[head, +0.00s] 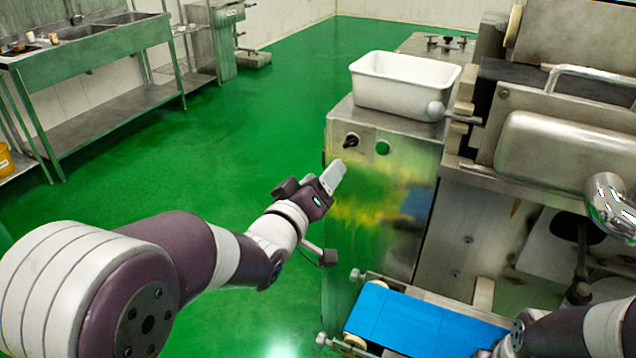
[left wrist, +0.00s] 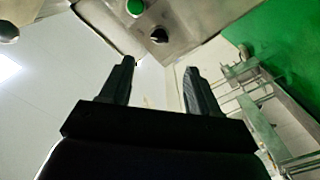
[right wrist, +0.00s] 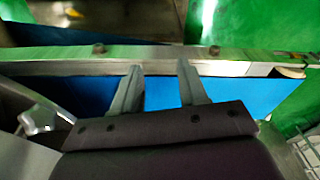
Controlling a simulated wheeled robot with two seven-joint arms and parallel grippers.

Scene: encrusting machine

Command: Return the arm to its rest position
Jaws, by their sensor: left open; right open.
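My left arm reaches in from the left in the head view. Its gripper (head: 334,176) is in front of the machine's steel side panel, below the black knob and the green button (head: 382,147). In the left wrist view the two fingers of the left gripper (left wrist: 158,85) stand apart with nothing between them. My right arm shows at the lower right of the head view, and its gripper is hidden there. In the right wrist view the right gripper (right wrist: 158,85) has its fingers apart and empty, over the blue conveyor belt (right wrist: 230,92).
The encrusting machine (head: 440,215) fills the right side. A white tub (head: 405,85) stands on top of it. The blue belt (head: 420,322) juts out low in front. A steel sink bench (head: 95,50) is at the far left. Green floor between them is clear.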

